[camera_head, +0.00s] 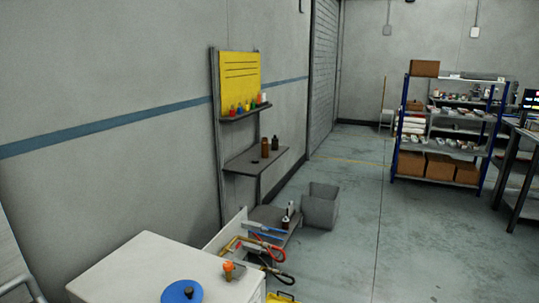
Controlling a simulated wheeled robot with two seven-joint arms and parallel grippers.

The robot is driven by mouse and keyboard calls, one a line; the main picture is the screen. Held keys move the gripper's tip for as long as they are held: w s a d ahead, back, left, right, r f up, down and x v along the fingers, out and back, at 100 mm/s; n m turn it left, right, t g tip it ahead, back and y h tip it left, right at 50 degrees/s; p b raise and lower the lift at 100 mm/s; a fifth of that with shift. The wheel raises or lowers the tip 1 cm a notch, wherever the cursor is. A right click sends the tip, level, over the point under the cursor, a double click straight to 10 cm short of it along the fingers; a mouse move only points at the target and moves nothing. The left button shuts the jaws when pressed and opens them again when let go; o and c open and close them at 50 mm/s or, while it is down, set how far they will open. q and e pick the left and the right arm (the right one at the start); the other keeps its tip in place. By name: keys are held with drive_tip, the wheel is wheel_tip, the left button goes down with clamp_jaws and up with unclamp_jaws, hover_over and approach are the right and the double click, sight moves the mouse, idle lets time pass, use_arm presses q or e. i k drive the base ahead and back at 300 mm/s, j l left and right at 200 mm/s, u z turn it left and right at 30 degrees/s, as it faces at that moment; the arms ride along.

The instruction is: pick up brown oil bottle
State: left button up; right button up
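Two small brown bottles stand upright side by side on the middle shelf (243,161) of a wall rack. The left brown bottle (265,148) looks lighter, and the right brown bottle (275,143) looks darker. They are too small to read any label, and I cannot tell which one holds oil. A small dark flat item (255,162) lies on the same shelf, in front of them. Neither of my grippers is in view.
A yellow board (240,77) sits above several coloured bottles on the top shelf. A white table (150,272) with a blue disc (181,292) is in the foreground. Hoses and tools crowd its right side. A grey bin (321,207) stands on the floor, which is open to the right.

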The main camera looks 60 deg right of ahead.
sight(264, 143)
drive_tip(key=z, duration=1.95)
